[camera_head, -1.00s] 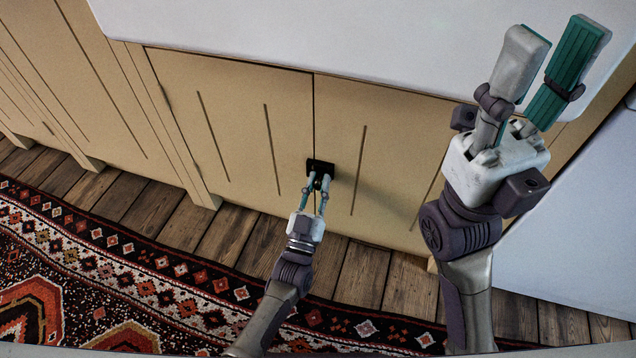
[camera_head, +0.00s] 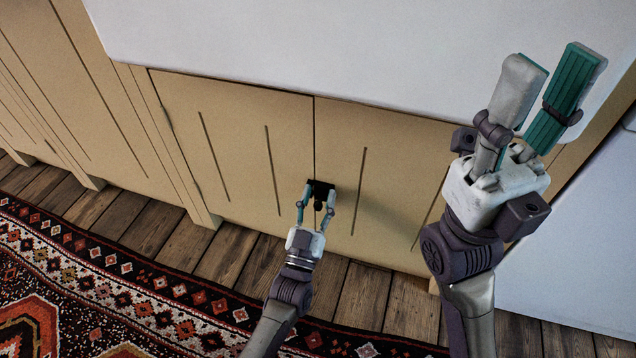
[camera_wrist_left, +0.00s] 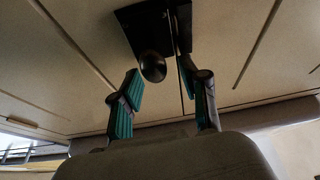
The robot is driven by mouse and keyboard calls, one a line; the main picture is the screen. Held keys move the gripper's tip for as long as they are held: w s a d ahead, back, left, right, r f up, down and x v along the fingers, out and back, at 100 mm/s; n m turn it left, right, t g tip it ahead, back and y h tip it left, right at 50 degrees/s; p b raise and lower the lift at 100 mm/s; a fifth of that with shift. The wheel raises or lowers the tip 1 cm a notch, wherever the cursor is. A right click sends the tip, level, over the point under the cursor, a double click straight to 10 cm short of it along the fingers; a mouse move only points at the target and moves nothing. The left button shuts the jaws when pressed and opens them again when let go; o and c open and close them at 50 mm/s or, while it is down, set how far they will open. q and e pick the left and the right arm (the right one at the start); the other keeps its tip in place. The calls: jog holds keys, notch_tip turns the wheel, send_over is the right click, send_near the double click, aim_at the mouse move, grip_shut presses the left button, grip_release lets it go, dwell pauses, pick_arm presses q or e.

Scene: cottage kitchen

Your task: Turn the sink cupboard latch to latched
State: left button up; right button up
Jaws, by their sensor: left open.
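The sink cupboard latch is a small black plate with a dark round knob (camera_head: 318,205), set at the seam between two cream cupboard doors. In the left wrist view the latch plate (camera_wrist_left: 150,25) and its round knob (camera_wrist_left: 152,67) show just beyond my fingers. My left gripper (camera_head: 316,192) is open, with its fingertips on either side of the latch area. In the left wrist view my left gripper (camera_wrist_left: 164,82) has the knob between and slightly beyond its spread fingers. I cannot tell whether either finger touches it. My right gripper (camera_head: 545,78) is raised at the right, open and empty.
The left door (camera_head: 235,140) and right door (camera_head: 390,150) are shut below a white sink (camera_head: 300,40). A wooden floor (camera_head: 220,250) and patterned rug (camera_head: 100,270) lie below. A white appliance or panel (camera_head: 580,240) stands at the right.

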pick_arm(q)
notch_tip(320, 180, up, 8)
jog(key=shift+f, duration=0.25)
dwell(0.5)
